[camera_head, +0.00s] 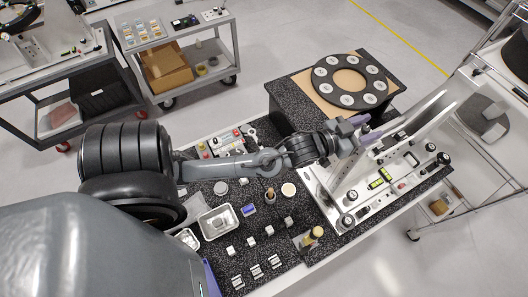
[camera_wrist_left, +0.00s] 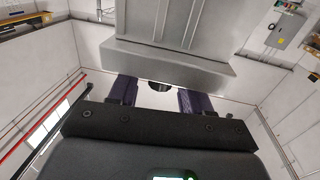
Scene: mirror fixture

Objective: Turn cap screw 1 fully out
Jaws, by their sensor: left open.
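The metal mirror fixture (camera_head: 343,190) stands at the right end of the speckled table, with an upright plate and bracket. My left gripper (camera_head: 366,129) reaches in from the left to the back of this fixture. Its two purple fingers are open and spread in the left wrist view (camera_wrist_left: 159,97). A small dark round part (camera_wrist_left: 160,86), which looks like a screw head, shows between the fingers under the edge of a grey block (camera_wrist_left: 170,60). I cannot tell whether the fingers touch it or which numbered screw it is. My right gripper is not in view.
A black ring with white discs (camera_head: 318,86) lies on a stand behind the fixture. A metal tray (camera_head: 203,221), small blocks and a wooden-topped knob (camera_head: 315,232) sit on the speckled table. Carts stand at the back left, and a wire rack (camera_head: 480,203) at the right.

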